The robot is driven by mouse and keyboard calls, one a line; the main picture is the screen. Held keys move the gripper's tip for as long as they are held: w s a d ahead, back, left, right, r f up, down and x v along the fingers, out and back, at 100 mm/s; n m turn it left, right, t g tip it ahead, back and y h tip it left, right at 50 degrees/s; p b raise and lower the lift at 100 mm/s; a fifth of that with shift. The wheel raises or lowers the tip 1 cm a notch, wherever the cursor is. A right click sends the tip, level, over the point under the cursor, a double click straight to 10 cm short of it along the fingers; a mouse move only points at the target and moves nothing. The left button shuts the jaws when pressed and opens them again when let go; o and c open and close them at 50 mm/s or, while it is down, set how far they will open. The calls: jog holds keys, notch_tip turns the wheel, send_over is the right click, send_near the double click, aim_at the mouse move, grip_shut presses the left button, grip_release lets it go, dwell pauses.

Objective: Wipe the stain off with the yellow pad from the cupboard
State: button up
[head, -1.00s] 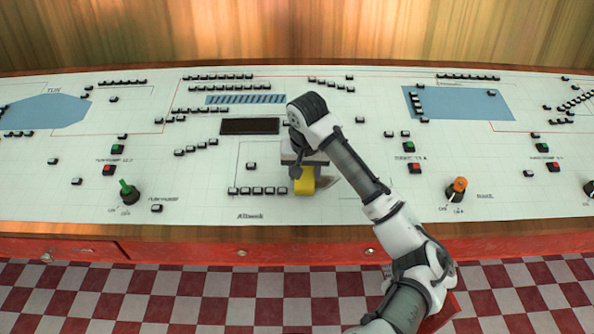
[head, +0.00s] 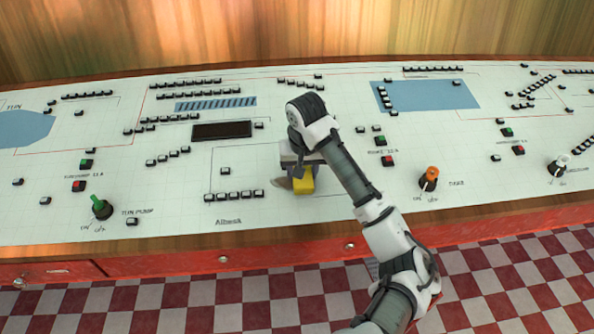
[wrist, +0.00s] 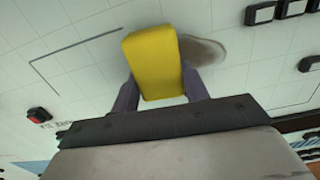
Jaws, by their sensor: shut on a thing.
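The yellow pad (head: 303,184) is between the fingers of my gripper (wrist: 158,88), which is shut on it. In the head view it is low over the white console top, below my wrist; whether it touches the surface I cannot tell. The grey-brown stain (head: 282,184) shows just left of the pad in the head view. In the wrist view the stain (wrist: 205,50) shows beside the pad's right edge, and the pad may hide part of it.
The white console (head: 330,225) carries many small black buttons. A green knob (head: 101,207) is at left and an orange knob (head: 430,177) at right. A row of buttons (head: 233,196) lies left of the stain. Red cupboard fronts (head: 180,262) run below the wooden edge.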

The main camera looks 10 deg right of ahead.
aim_at(270, 181)
jog(key=shift+d, duration=2)
jog(key=shift+f+p, duration=0.1)
jog(key=shift+p, duration=0.25)
jog(key=shift+a, duration=0.15)
jog(key=shift+a+p, duration=0.85)
jog(key=shift+a, duration=1.2)
jog(key=shift+a+r+p, duration=0.2)
jog(key=shift+a+p, duration=0.85)
jog(key=shift+a, duration=0.75)
jog(key=shift+a+f+p, duration=0.2)
jog(key=shift+a+p, duration=0.55)
jog(key=shift+a, duration=1.35)
jog(key=shift+r, duration=0.1)
